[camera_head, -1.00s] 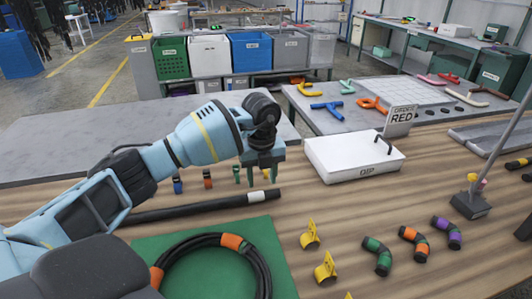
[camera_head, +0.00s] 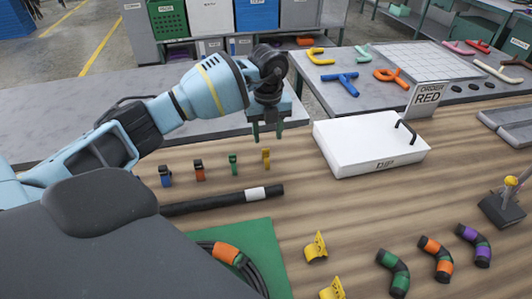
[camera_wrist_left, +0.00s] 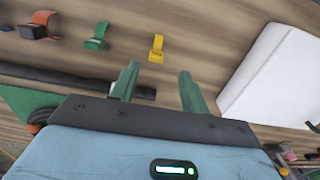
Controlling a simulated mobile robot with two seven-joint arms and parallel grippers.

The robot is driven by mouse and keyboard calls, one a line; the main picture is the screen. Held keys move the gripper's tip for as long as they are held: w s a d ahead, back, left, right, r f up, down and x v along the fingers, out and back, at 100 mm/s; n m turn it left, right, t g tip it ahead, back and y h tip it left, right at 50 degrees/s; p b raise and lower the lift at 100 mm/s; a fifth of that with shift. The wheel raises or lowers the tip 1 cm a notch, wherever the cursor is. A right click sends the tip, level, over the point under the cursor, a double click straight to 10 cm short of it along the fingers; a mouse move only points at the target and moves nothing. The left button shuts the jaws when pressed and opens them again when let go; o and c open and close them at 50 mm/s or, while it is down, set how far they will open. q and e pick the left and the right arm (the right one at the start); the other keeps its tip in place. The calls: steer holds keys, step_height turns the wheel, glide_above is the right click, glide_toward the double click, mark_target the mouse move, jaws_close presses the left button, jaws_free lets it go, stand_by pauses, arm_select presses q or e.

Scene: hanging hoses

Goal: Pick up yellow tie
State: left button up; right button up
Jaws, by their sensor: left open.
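The yellow tie (camera_head: 266,158) is a small yellow piece standing on the wooden table, at the right end of a row of small ties. It also shows in the left wrist view (camera_wrist_left: 157,47), just beyond and between the fingertips. My left gripper (camera_head: 267,133) is above the table, over the yellow tie and apart from it. Its two green fingers are open and empty, as the left wrist view (camera_wrist_left: 157,82) shows. My right gripper is not in view.
Green (camera_head: 233,164), orange (camera_head: 199,169) and blue (camera_head: 165,175) ties stand left of the yellow one. A black tube (camera_head: 215,200) with a white band lies in front. A white DIP box (camera_head: 365,145) stands to the right. Yellow clips (camera_head: 316,248) lie nearer.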

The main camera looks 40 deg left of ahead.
mark_target(265, 156)
arm_select(q)
steer(key=shift+s+a+f, duration=0.1)
steer(key=shift+a+f, duration=0.05)
steer(key=shift+f, duration=1.75)
steer(key=shift+s+a+f, duration=0.1)
steer(key=shift+f, duration=1.8)
steer(key=shift+c, duration=0.3)
jaws_close()
